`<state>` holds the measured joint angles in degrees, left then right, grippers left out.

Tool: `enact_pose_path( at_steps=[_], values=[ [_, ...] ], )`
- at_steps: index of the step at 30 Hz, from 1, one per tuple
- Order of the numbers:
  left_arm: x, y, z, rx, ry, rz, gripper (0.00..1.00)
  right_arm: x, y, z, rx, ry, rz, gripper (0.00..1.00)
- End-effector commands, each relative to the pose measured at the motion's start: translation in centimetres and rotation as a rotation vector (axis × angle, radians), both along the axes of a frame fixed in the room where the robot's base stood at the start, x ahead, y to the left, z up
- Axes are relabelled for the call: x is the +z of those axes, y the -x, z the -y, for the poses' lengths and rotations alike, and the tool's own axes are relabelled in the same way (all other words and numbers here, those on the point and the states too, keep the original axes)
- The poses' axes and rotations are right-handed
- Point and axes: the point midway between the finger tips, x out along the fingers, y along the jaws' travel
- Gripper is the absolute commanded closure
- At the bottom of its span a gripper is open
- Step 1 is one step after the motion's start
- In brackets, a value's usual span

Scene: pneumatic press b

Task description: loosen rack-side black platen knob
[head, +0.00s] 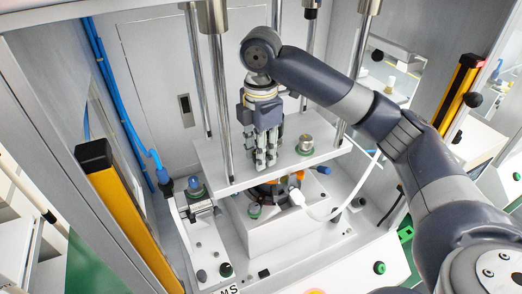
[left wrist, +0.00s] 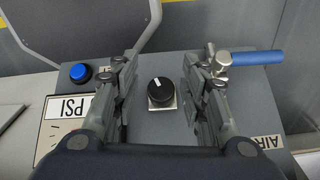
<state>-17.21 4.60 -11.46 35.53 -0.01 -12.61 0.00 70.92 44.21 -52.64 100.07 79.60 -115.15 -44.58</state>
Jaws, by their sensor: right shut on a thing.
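My right gripper (head: 264,158) points down at the white platen (head: 222,160) in the head view, with its fingers closed together. They cover what they hold, at the spot of a platen knob, so the black knob itself is hidden. My left gripper (left wrist: 158,80) is open and empty in the left wrist view. Its fingers are spread to either side of a black panel dial (left wrist: 160,90) with a white pointer.
Steel columns (head: 219,100) rise around the platen. A yellow post (head: 125,215) stands at the left and another (head: 459,90) at the right. The dial panel has a blue button (left wrist: 80,73) and a blue-handled valve (left wrist: 256,58).

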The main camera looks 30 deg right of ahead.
Motion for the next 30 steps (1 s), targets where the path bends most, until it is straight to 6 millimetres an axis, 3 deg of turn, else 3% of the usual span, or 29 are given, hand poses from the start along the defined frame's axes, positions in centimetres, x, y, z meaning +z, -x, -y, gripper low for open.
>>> enact_pose_path(
  at_steps=[12, 28, 29, 30],
  values=[
    [-0.05, -0.02, 0.02, 0.0, 0.0, 0.0, 0.6, -0.39, 0.18, -0.1, 0.187, 0.001, -0.01, 0.96],
    [-0.07, -0.03, 0.03, 0.0, 0.0, 0.001, 0.6, -0.52, 0.26, -0.11, 0.212, 0.002, -0.014, 0.96],
    [-0.07, -0.03, 0.03, 0.0, 0.0, 0.001, 0.6, -0.53, 0.26, -0.11, 0.211, 0.002, -0.014, 0.7],
    [-0.07, -0.03, 0.03, 0.0, 0.0, 0.001, 0.6, -0.52, 0.27, -0.11, 0.211, 0.002, -0.014, 0.61]
  ],
)
